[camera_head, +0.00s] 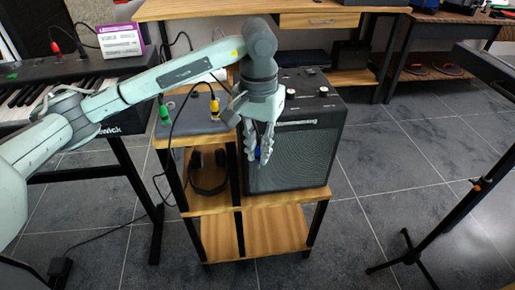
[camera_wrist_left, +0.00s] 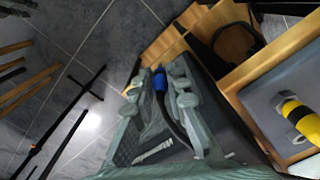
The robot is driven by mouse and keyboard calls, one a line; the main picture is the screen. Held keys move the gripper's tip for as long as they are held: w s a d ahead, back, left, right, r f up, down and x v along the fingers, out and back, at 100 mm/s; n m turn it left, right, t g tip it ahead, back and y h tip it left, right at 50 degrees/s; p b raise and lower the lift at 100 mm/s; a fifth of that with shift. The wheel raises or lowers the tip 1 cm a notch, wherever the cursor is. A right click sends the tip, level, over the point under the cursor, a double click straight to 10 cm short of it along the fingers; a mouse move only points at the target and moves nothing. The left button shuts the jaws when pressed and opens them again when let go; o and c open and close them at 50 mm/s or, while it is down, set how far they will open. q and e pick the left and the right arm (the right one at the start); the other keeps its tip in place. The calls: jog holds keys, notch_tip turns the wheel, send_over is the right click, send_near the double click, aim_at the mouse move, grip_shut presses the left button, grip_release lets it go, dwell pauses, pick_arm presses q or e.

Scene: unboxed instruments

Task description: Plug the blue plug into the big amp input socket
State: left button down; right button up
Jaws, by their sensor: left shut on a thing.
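My left gripper (camera_head: 258,162) points down in front of the left part of the black amp's grille. The amp (camera_head: 305,155) stands on a wooden shelf, with several knobs on its top. The gripper is shut on the blue plug (camera_head: 257,152), which shows as a small blue patch between the fingers. In the left wrist view the blue plug (camera_wrist_left: 160,82) sits between the two fingers, with a dark cable running from it. I cannot make out the big input socket; my arm covers part of the amp's top. My right gripper is not in view.
Left of the amp, a grey box (camera_head: 180,127) holds a yellow plug (camera_head: 214,104) and a green plug (camera_head: 165,113) with cables. A keyboard (camera_head: 60,88) is at left. A dark stand (camera_head: 410,255) is at right, with open floor between.

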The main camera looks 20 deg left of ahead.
pick_arm(q)
jog(key=shift+a+r+p, duration=0.1)
jog(key=shift+r+p, duration=0.5)
jog(key=shift+r, duration=0.25)
jog(key=shift+w+f, duration=0.1)
jog(key=shift+w, duration=0.05)
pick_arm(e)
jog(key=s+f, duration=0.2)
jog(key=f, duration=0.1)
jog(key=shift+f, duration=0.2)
